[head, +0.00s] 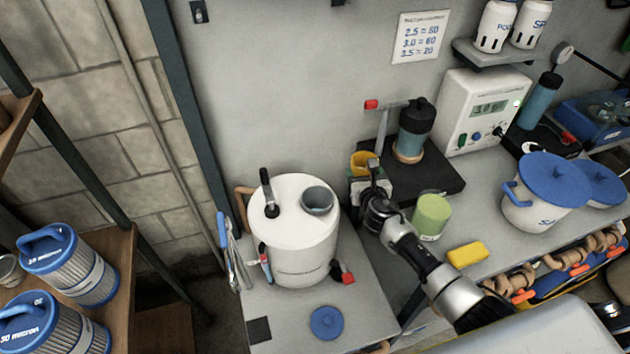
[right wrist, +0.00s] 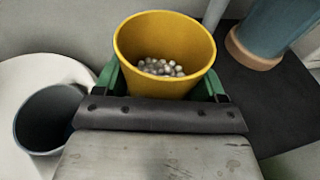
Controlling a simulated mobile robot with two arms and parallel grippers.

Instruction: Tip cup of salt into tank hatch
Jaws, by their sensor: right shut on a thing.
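My right gripper (right wrist: 162,90) is shut on a yellow cup (right wrist: 165,38), with green fingers on either side of it. The cup is upright and holds a small heap of whitish-grey grains (right wrist: 160,67). In the head view the cup (head: 361,163) is held up to the right of the white tank (head: 290,248). The tank has a round, open, grey-blue hatch (head: 317,200) on its top, which also shows at the left of the right wrist view (right wrist: 47,115). The cup is beside the hatch, not over it. My left gripper is not in view.
A black upright handle (head: 269,190) stands on the tank top. A blue lid (head: 326,322) lies on the bench in front. A dark stand with a cylinder (head: 416,128) is behind my gripper.

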